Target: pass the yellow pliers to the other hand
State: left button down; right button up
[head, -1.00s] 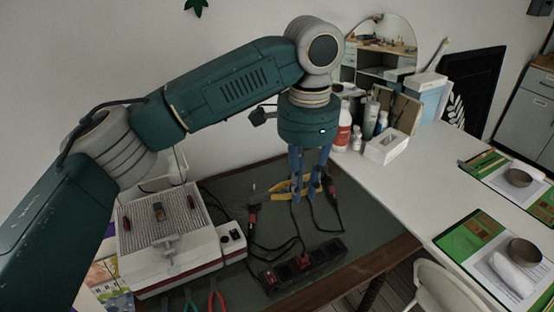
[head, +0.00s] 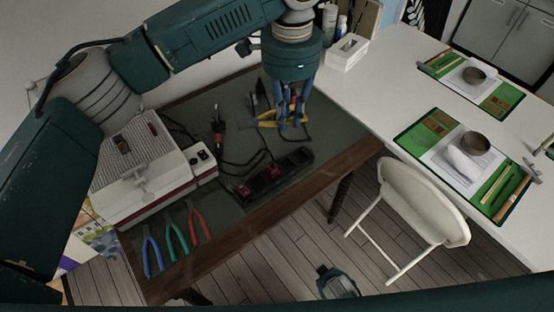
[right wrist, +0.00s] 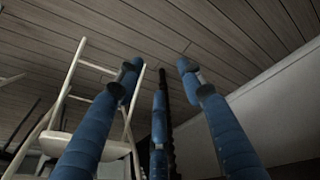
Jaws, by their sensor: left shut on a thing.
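The yellow pliers (head: 268,124) lie low over the green mat at the back of the wooden workbench, partly hidden by blue fingers. My left gripper (head: 292,122) reaches down from above and is shut on them. I cannot tell whether the pliers still touch the mat. In the right wrist view my right gripper (right wrist: 160,74) has its blue fingers spread apart, open and empty. A chair and the plank floor show beyond it, and no pliers are near it.
A black power strip (head: 275,176) and cables lie in front of the pliers. Blue, green and red pliers (head: 198,222) lie at the bench's front left, by a white-topped device (head: 145,170). A white chair (head: 410,205) stands right of the bench, below the white table (head: 385,95).

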jog(key=w+d+r+m+t+h, duration=0.1)
jog(key=w+r+m+t+h, duration=0.15)
jog(key=w+r, duration=0.9)
jog(key=w+r+m+t+h, duration=0.15)
jog(key=w+r+m, duration=0.25)
jog(key=w+r, duration=0.7)
jog(key=m+t+y, duration=0.8)
jog(key=t+y, duration=0.1)
jog(key=y, duration=0.2)
send_near(255, 124)
jog(key=x, duration=1)
jog(key=shift+w+a, duration=0.1)
jog(key=shift+w, duration=0.05)
jog(key=shift+c, duration=0.3)
